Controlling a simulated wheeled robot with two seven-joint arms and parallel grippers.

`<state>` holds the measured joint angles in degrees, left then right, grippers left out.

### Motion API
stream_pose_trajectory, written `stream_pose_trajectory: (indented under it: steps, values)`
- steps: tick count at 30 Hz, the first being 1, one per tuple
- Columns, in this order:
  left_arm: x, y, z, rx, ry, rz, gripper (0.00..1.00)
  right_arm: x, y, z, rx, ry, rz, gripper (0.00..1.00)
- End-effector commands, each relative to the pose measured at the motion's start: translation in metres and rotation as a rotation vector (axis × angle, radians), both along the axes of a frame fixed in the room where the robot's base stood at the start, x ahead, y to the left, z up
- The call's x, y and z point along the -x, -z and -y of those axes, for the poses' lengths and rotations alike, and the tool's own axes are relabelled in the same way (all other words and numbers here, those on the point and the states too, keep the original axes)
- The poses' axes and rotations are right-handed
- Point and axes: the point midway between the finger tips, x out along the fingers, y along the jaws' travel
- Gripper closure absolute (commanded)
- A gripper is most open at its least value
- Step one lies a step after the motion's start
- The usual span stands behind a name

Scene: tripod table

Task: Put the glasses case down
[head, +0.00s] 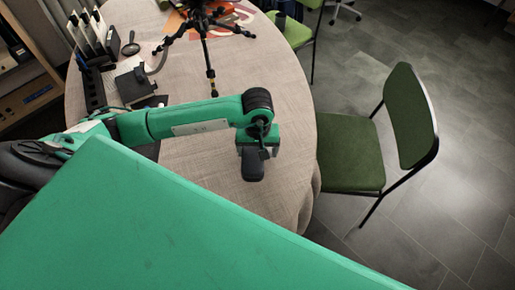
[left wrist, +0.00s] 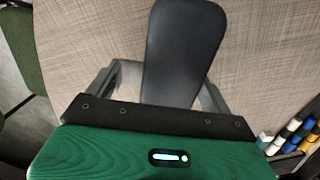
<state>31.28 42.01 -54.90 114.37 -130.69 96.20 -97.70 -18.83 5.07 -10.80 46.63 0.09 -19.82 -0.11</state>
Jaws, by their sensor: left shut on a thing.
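The glasses case (head: 253,168) is a dark, elongated case with rounded ends. My left gripper (head: 258,148) is shut on it above the right part of the round, cloth-covered table (head: 195,170). In the left wrist view the case (left wrist: 182,45) sticks out beyond the fingers of the gripper (left wrist: 160,90), with the cloth behind it. Its near end is hidden by the gripper body. I cannot tell whether the case touches the cloth. My right gripper is not in view.
A black tripod (head: 205,40) stands on the far part of the table. A magnifying glass (head: 131,44) and a desk organiser (head: 95,38) are at the back left. A green chair (head: 350,155) stands close to the right edge. The cloth around the case is clear.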

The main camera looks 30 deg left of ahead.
Motion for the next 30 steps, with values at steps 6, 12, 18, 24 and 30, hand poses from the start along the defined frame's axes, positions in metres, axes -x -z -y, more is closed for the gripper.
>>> stream_pose_trajectory:
  steps: [6, 12, 18, 24, 30]
  values:
    - [0.000, 0.005, 0.000, 0.000, 0.000, 0.000, 0.49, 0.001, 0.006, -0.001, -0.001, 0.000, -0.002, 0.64]
    - [0.000, 0.008, 0.000, 0.001, 0.000, 0.000, 0.49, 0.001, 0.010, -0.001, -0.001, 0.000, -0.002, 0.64]
    - [0.000, 0.013, 0.000, 0.000, 0.000, 0.001, 0.49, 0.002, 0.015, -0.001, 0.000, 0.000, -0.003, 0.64]
    - [0.000, 0.018, 0.000, 0.000, 0.000, 0.001, 0.49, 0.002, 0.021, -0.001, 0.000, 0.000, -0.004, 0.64]
    - [0.000, 0.020, 0.000, 0.000, 0.000, 0.001, 0.00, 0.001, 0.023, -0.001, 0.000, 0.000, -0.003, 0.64]
